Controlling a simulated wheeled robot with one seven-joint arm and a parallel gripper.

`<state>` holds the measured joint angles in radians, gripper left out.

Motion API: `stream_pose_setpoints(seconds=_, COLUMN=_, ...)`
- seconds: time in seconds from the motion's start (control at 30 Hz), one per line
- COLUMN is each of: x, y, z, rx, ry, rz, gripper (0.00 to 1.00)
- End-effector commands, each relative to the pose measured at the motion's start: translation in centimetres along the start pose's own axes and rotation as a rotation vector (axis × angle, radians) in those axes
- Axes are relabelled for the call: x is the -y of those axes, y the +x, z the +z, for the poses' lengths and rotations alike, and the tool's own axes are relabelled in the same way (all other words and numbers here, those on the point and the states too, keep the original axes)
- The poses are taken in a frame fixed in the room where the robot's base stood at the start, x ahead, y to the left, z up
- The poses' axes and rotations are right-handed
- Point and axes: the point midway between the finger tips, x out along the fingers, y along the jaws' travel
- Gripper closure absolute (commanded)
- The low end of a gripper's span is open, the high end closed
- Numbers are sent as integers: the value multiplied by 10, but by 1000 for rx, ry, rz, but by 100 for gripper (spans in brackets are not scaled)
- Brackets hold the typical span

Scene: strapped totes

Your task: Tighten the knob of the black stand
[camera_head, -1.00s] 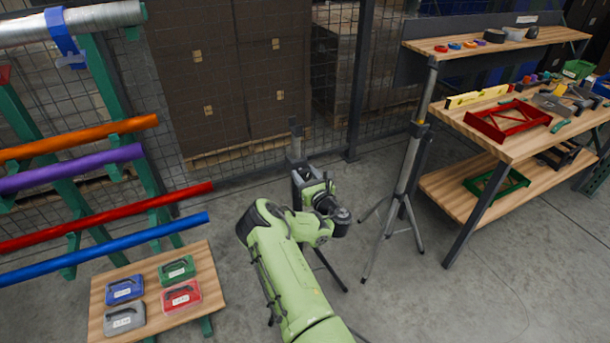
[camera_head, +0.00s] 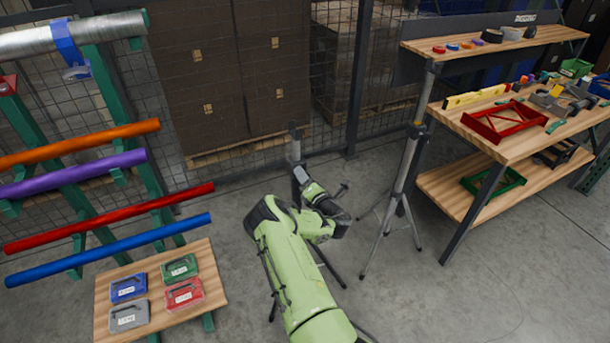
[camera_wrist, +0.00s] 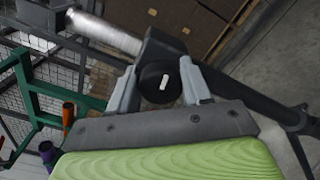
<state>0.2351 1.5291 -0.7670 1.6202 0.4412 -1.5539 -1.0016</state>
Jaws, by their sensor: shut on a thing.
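The black stand (camera_head: 297,165) stands upright behind my arm in the head view. Its legs spread on the floor below, partly covered by my arm. In the wrist view its dark body (camera_wrist: 165,48) runs diagonally toward the lower right. A round black knob (camera_wrist: 160,88) with a short white mark sits on it. My gripper (camera_wrist: 160,80) has one grey finger on each side of this knob and is shut on it. The white mark points nearly up and down in the wrist view. In the head view my arm hides the knob and fingertips.
A grey tripod stand (camera_head: 404,185) is close on the right, before a wooden workbench (camera_head: 500,150) with tools. A rack with coloured tubes (camera_head: 105,240) and a low table (camera_head: 215,275) with small cases are on the left. A mesh fence is behind.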

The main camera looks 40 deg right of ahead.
Motion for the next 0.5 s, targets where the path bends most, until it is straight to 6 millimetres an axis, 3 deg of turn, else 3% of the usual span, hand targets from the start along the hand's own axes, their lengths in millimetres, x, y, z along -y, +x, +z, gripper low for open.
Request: stream_pose_setpoints(seconds=0.5, x=1, y=0, z=2, rx=2, ry=488, rz=-1, gripper=82)
